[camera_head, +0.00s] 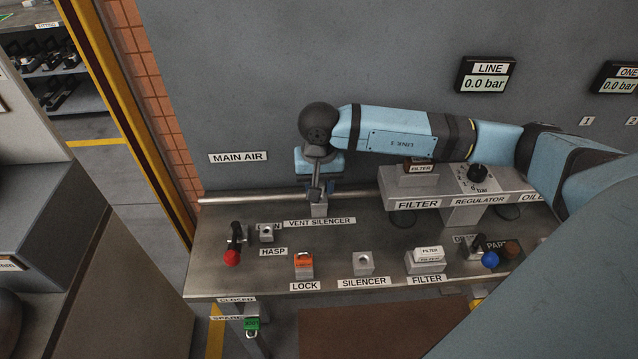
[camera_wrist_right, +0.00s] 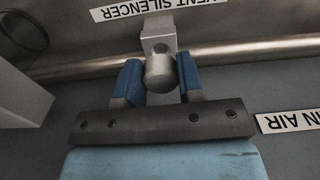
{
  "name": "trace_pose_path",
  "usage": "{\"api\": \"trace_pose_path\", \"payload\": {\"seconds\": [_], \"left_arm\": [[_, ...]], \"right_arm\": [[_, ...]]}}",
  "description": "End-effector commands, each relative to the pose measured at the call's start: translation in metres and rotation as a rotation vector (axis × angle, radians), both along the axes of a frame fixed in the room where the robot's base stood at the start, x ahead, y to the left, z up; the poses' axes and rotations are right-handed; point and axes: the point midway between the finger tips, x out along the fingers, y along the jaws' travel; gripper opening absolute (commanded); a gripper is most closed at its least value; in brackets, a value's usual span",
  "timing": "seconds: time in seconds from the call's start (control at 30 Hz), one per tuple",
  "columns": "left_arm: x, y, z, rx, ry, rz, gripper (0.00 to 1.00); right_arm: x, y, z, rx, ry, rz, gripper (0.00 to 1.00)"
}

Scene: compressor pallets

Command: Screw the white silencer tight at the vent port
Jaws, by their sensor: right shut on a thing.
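The silencer (camera_wrist_right: 160,75), a pale grey-white cylinder, sits between the two blue fingers of my right gripper (camera_wrist_right: 160,82), which is shut on it. Its far end is against or very close to the grey vent port block (camera_wrist_right: 158,36); I cannot tell how far it is threaded in. In the head view my right gripper (camera_head: 316,190) points down at the vent block (camera_head: 319,210), behind the VENT SILENCER label (camera_head: 319,222). The silencer itself is mostly hidden there. My left gripper is not in view.
A metal pipe (camera_head: 250,198) runs along the back of the bench. The SILENCER holder block (camera_head: 363,262) looks empty. A red-knobbed valve handle (camera_head: 232,256), an orange lock (camera_head: 304,261), a white filter (camera_head: 429,254) and a blue knob (camera_head: 490,259) stand nearby.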

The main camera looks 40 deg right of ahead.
Motion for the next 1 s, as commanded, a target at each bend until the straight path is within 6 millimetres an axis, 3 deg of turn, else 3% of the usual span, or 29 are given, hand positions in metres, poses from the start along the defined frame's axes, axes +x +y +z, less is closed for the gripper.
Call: {"api": "trace_pose_path", "payload": {"seconds": [1.0], "left_arm": [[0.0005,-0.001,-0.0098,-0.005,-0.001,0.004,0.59]], "right_arm": [[-0.0001,0.0,-0.0011,0.0,0.0,0.001,0.12]]}}
